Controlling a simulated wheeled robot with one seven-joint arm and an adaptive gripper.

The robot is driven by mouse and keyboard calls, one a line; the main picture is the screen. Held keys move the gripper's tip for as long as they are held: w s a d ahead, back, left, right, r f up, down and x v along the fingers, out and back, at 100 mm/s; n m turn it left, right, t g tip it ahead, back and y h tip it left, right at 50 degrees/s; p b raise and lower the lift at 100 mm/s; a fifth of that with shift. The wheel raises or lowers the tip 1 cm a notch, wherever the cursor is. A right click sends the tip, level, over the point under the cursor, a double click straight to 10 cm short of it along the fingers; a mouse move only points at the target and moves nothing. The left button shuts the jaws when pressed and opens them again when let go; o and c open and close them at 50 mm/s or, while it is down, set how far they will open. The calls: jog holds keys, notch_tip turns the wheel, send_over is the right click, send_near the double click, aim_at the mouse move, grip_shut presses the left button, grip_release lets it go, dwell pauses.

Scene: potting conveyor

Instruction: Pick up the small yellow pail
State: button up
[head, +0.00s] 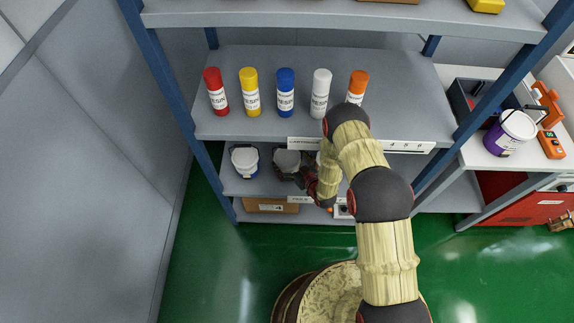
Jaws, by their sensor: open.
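My gripper (296,174) reaches into the lower shelf (232,184) of the rack and is open. It is small and dark here, partly hidden by my own arm. A greyish-white pail (287,159) stands right at the gripper, partly covered by it; I cannot tell whether the fingers touch it or are around it. A white pail with a blue lower part (245,160) stands to its left. I see no clearly yellow pail. A yellow object (486,5) on the top shelf is cut off by the picture's edge, so I cannot tell what it is.
Red, yellow, blue, white and orange cylinders stand on the middle shelf (250,130) above my gripper. A cardboard box (270,205) lies below the pails. A white-and-purple pail (510,132) stands on a side bench at right. Blue rack posts (165,85) flank the shelves. Green floor is open at left.

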jog(key=shift+w+a+f, duration=0.1)
jog(key=shift+w+a, duration=0.25)
jog(key=shift+w, duration=0.15)
jog(key=shift+c, duration=0.4)
jog(key=c, duration=1.7)
jog(key=shift+w, duration=0.1)
jog(key=shift+c, duration=0.5)
